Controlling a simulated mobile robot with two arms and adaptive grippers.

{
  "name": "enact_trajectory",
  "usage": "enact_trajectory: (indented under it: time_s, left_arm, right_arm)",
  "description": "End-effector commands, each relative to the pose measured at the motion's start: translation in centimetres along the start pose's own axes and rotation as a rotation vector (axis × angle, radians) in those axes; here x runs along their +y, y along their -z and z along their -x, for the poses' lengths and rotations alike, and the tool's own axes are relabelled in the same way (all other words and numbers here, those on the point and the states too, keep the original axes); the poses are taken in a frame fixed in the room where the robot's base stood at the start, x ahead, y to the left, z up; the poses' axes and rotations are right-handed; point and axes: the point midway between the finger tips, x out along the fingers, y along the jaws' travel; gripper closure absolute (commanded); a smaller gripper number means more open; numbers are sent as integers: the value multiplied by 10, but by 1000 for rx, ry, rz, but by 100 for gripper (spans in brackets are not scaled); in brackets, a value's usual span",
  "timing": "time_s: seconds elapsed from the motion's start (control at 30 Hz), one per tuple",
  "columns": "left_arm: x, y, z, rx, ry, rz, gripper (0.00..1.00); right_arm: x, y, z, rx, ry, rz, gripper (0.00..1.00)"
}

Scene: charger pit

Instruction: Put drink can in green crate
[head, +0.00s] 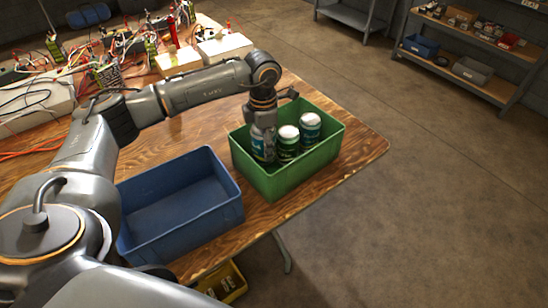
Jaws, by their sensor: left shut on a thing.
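The green crate (277,182) stands near the right corner of the wooden table. A green can (288,146) and a blue-and-white can (310,129) stand upright inside it. My left gripper (263,122) points down over the crate's left part and is shut on a drink can (263,146) with a blue-green label. This can is upright within the crate's rim, beside the green can. I cannot tell whether its base touches the crate floor. The gripper's fingers are partly hidden by the arm. My right gripper is not in view.
An empty blue crate (181,236) stands left of the green crate. Cables, tools and white boxes (224,48) crowd the table's back. A yellow bin (222,283) is below the table's front edge. Shelves (470,50) stand far right; the floor between is clear.

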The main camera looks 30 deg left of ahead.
Motion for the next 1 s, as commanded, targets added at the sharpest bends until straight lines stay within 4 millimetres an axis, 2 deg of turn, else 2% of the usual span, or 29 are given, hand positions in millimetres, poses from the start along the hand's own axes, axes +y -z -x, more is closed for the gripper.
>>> enact_trajectory:
  time_s: [0.1, 0.33, 0.5, 0.9, 0.93, 1.0]
  left_arm:
    - [0, 0, -18, 0, 0, 0, 93]
    - [0, 0, -37, -1, 1, 0, 93]
    - [0, 0, -60, 0, 1, 0, 93]
    - [0, -1, -69, -3, -1, -1, 93]
    - [0, 0, -68, -2, -1, -1, 33]
    - [0, 0, -68, -1, -1, -1, 19]
  right_arm:
    - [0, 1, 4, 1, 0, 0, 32]
    - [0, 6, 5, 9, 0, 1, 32]
    - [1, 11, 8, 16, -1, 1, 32]
    - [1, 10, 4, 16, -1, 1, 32]
    - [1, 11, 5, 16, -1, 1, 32]
    - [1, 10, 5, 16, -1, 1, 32]
